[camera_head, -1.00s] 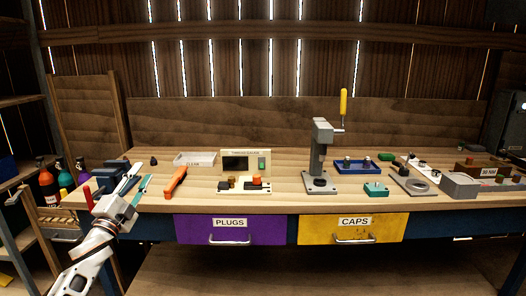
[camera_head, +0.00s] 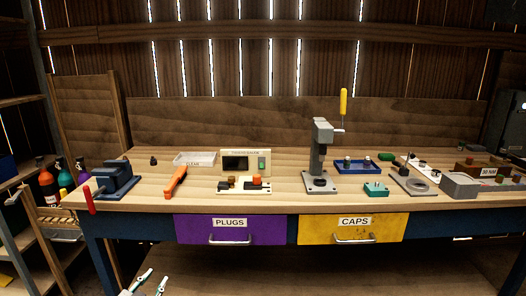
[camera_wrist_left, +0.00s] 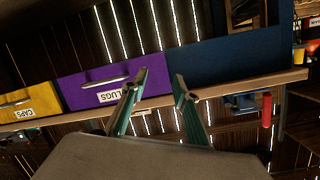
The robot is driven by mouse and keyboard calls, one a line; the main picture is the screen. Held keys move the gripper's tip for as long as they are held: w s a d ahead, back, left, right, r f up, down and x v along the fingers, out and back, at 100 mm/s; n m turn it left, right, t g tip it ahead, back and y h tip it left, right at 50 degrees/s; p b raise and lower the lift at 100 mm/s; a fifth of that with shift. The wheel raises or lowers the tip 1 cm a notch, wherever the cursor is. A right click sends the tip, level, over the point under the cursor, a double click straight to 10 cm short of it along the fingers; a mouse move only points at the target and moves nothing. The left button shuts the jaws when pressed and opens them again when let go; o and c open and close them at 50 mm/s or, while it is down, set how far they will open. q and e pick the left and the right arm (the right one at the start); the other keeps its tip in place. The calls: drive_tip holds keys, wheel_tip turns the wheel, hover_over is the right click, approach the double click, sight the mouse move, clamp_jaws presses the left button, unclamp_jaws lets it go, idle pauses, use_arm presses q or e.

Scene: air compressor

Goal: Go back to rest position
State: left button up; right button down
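My left gripper (camera_head: 150,281) shows at the bottom edge of the head view, low in front of the bench and below the purple PLUGS drawer (camera_head: 230,230). Its two fingers are apart with nothing between them. In the left wrist view the gripper (camera_wrist_left: 159,88) also shows open and empty, with the purple drawer (camera_wrist_left: 100,84) and the blue bench front beyond the fingers. My right gripper is in neither view.
The wooden workbench (camera_head: 150,202) carries a blue vise (camera_head: 116,180) with a red handle, an orange-handled tool (camera_head: 176,181), a gauge box (camera_head: 246,163), and a grey press (camera_head: 320,160). A yellow CAPS drawer (camera_head: 352,229) is shut. The space before the bench looks clear.

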use_arm(q)
drive_tip(key=s+d+f+g, duration=0.1)
drive_tip(key=s+d+f, duration=0.3)
drive_tip(key=s, duration=0.7)
drive_tip(key=s+d+f+g+h, duration=0.1)
drive_tip(key=s+d+f, duration=0.4)
drive_tip(key=s, duration=0.6)
drive_tip(key=s+d+f+n+g+h, duration=0.1)
drive_tip(key=s+d+f, duration=0.3)
drive_tip(key=s, duration=0.8)
drive_tip(key=shift+d+f+g, duration=0.3)
drive_tip(key=shift+f+g, duration=0.4)
drive_tip(key=shift+f, duration=0.1)
